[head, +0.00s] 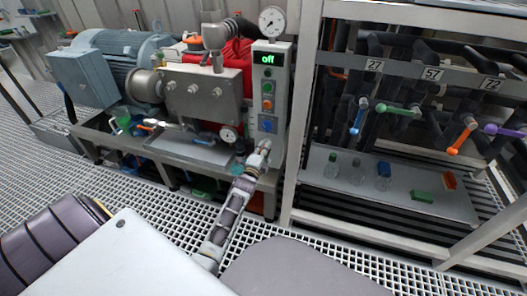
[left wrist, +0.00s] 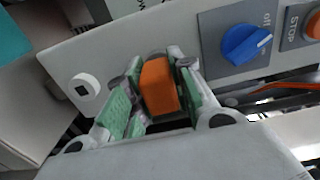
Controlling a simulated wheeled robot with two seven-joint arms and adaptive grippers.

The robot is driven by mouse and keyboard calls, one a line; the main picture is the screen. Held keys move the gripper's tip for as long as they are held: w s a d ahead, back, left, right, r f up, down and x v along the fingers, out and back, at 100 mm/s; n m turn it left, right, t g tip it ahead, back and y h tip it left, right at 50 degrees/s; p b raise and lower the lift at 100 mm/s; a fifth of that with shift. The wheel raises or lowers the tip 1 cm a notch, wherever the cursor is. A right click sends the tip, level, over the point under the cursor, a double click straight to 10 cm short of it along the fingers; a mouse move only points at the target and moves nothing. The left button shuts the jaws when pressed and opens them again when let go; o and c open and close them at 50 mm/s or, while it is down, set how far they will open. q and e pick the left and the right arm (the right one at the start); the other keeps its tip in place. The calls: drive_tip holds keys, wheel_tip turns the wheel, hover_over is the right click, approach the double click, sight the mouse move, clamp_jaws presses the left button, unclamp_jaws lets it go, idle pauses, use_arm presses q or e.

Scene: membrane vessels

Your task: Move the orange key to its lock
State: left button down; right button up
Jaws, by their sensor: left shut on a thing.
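The orange key (left wrist: 158,88) shows as an orange block between the fingers of my left gripper (left wrist: 155,95) in the left wrist view. The gripper is shut on it, and its green pads lie on both sides. The far end of the key is close to the light grey control panel (left wrist: 130,50). I cannot tell whether it touches the panel or sits in a lock. In the head view, my left gripper (head: 262,150) is at the lower part of the control panel (head: 280,85), below the blue knob; the key is not clear there. My right gripper is not in view.
A white round fitting with a dark square (left wrist: 85,86) is left of the key. The blue knob (left wrist: 246,45) and an orange STOP button (left wrist: 313,25) are to its right. A rack with coloured valve handles (head: 397,109) stands to the right. Bottles (head: 356,172) stand on its shelf.

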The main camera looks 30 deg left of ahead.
use_arm(q)
drive_tip(key=shift+w, duration=0.3)
drive_tip(key=c, duration=1.1)
unclamp_jaws()
drive_tip(key=shift+c, duration=0.2)
drive_tip(key=shift+s, duration=0.2)
drive_tip(key=v, duration=1.1)
drive_tip(key=shift+s, duration=0.3)
drive_tip(key=shift+d, duration=0.15)
